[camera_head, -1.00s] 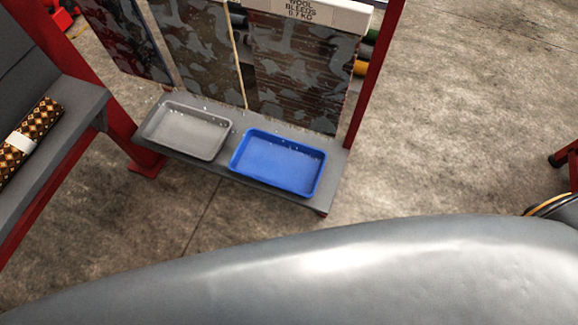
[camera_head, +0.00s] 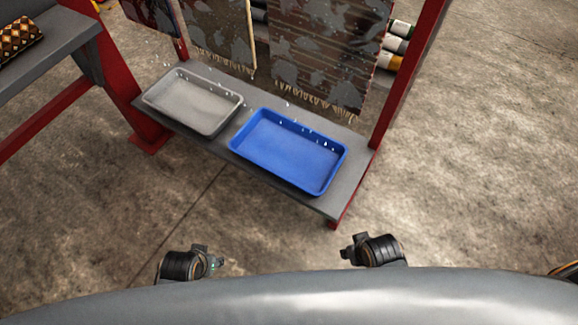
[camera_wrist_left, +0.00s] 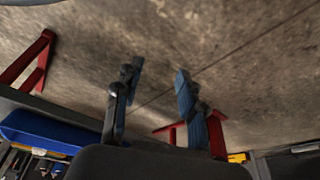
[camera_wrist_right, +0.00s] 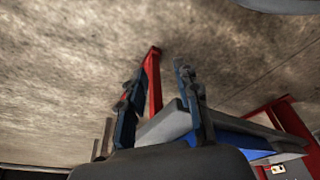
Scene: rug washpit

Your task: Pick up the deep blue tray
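The deep blue tray (camera_head: 288,152) lies on the right part of a low grey shelf in the head view. It looks empty inside, with small white specks around its rim. It also shows at the lower left of the left wrist view (camera_wrist_left: 48,132) and at the lower right of the right wrist view (camera_wrist_right: 262,146). My left gripper (camera_wrist_left: 158,70) is open and empty, with its fingers apart over bare floor. My right gripper (camera_wrist_right: 160,75) is open and empty too. In the head view only parts of both arms show near the bottom; their fingertips are hard to make out. Neither gripper touches the tray.
A grey tray (camera_head: 192,100) sits left of the blue one on the same shelf (camera_head: 345,188). Patterned rugs (camera_head: 325,50) hang behind the trays. Red posts (camera_head: 408,75) flank the shelf. A patterned roll (camera_head: 20,38) lies on a bench at left. The floor in front is clear.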

